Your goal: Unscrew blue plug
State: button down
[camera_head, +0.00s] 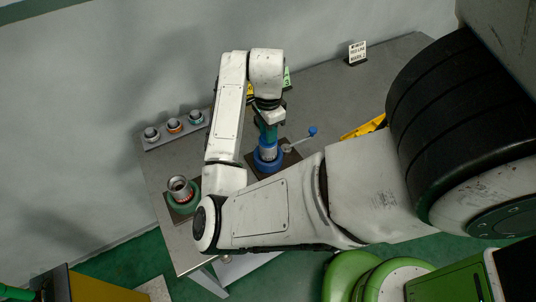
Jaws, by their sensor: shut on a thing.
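My gripper (268,133) points down over the blue pipe vise (267,166), in the middle of the camera_head view. Its fingers are shut on the blue plug (268,149) at the top of the pipe. The plug is small and partly covered by the fingers, and I cannot tell how far it sits in the pipe. The vise stands on a dark base plate, with a blue-knobbed handle (312,131) sticking out to the right.
A green pipe vise (182,198) with an open pipe stands at the table's front left. A rack (174,130) with several plugs lies at the left edge. A sign (357,53) and a yellow object (362,129) are farther right.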

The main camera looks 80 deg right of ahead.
jog(key=shift+m, duration=0.8)
jog(key=m+b, duration=0.2)
jog(key=m, duration=0.1)
jog(key=shift+f, duration=0.2)
jog(key=m+b, duration=0.1)
jog(key=m, duration=0.2)
jog(key=m+b, duration=0.2)
jog(key=m, duration=0.2)
jog(key=shift+m+b, duration=0.4)
jog(key=m+b, duration=0.1)
jog(key=m, duration=0.2)
jog(key=shift+r, duration=0.15)
jog(key=shift+r+m, duration=0.1)
jog(key=shift+m, duration=0.2)
jog(key=c, duration=1)
grip_release()
